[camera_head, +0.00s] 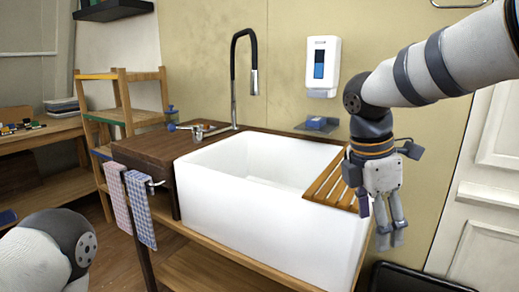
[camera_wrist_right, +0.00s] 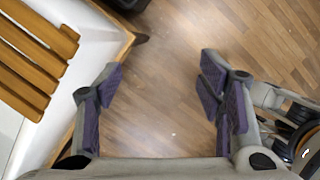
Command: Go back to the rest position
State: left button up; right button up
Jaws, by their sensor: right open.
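My right gripper (camera_head: 390,238) hangs pointing down in front of the right end of the white sink in the head view. In the right wrist view the same gripper (camera_wrist_right: 160,95) has its purple-padded fingers spread wide, with only wooden floor between them. It is open and empty. My left arm shows only as a rounded link at the lower left of the head view; its gripper is out of the picture.
The white sink (camera_head: 260,225) stands on a wooden frame, with a slatted wooden rack (camera_head: 328,180) on its right end, close to my right gripper. Two checked towels (camera_head: 140,208) hang at left. A wooden shelf (camera_head: 125,100) stands behind. A white door (camera_head: 490,200) is at right.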

notch_tip(320, 180, down, 16)
jog(key=s+a+f+m+g+y, duration=0.1)
jog(key=s+a+m+g+y, duration=0.1)
jog(key=a+m, duration=0.1)
jog(key=s+a+f+m+y, duration=0.1)
jog(key=s+f+m+y, duration=0.1)
jog(key=s+f+m, duration=0.7)
jog(key=s+d+f+m, duration=0.2)
jog(key=s+f, duration=0.1)
jog(key=s, duration=0.5)
jog(key=s+d+f+m, duration=0.2)
jog(key=s+f+m, duration=0.1)
jog(key=s, duration=0.4)
jog(key=s+d+f+m+h, duration=0.1)
jog(key=s+d+f+m, duration=0.1)
jog(key=s, duration=0.6)
jog(key=shift+s+f+m, duration=0.3)
jog(key=shift+f+m, duration=0.2)
jog(key=shift+f, duration=0.3)
jog(key=shift+d, duration=0.1)
